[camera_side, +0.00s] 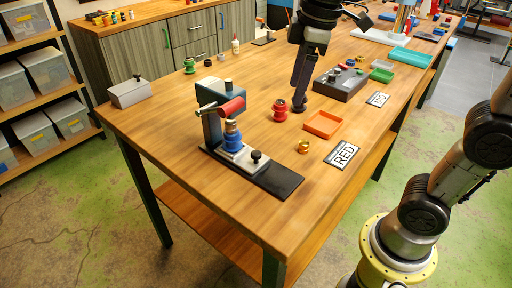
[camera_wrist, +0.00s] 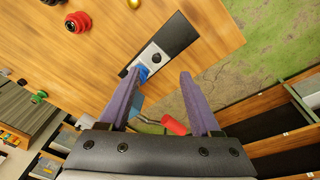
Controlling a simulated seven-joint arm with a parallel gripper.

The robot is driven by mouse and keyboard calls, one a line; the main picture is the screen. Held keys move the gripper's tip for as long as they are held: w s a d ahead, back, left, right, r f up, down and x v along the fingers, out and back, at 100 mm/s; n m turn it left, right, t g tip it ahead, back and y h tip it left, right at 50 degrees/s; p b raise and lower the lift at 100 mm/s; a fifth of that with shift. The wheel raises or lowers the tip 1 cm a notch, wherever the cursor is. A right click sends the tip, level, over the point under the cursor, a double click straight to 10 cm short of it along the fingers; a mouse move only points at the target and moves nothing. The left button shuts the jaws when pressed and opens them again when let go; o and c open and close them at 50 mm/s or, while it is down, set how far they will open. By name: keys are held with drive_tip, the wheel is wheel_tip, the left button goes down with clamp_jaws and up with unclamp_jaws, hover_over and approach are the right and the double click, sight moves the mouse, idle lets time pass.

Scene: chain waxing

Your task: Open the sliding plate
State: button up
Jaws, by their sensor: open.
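The sliding plate (camera_side: 238,157) is light grey with a black knob (camera_side: 256,157) near its right end. It lies on a black base strip (camera_side: 280,181) at the foot of a grey-blue press (camera_side: 216,100) with a red handle (camera_side: 232,107). A blue spool (camera_side: 232,138) stands at the plate's inner end, under the press. In the wrist view the plate (camera_wrist: 153,54) shows just beyond my fingertips, with the blue spool partly hidden by a finger. My gripper (camera_side: 301,93) is open and empty, above the table behind and right of the press. Its spread fingers (camera_wrist: 160,76) show in the wrist view.
A red spool (camera_side: 279,111), a gold ring (camera_side: 303,147) and an orange tray (camera_side: 323,125) stand right of the press. A dark box (camera_side: 341,84) is farther back. The table's front left is clear.

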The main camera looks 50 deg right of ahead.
drive_tip(key=n+g, duration=0.1)
hover_over(256, 153)
drive_tip(key=s+d, duration=0.1)
drive_tip(key=s, duration=0.2)
drive_tip(key=f, duration=0.2)
drive_tip(key=w+f+g, duration=0.1)
drive_tip(key=w+f, duration=0.2)
drive_tip(key=f, duration=0.9)
drive_tip(key=a+f, duration=0.1)
drive_tip(key=f, duration=0.4)
clamp_jaws()
idle(0.3)
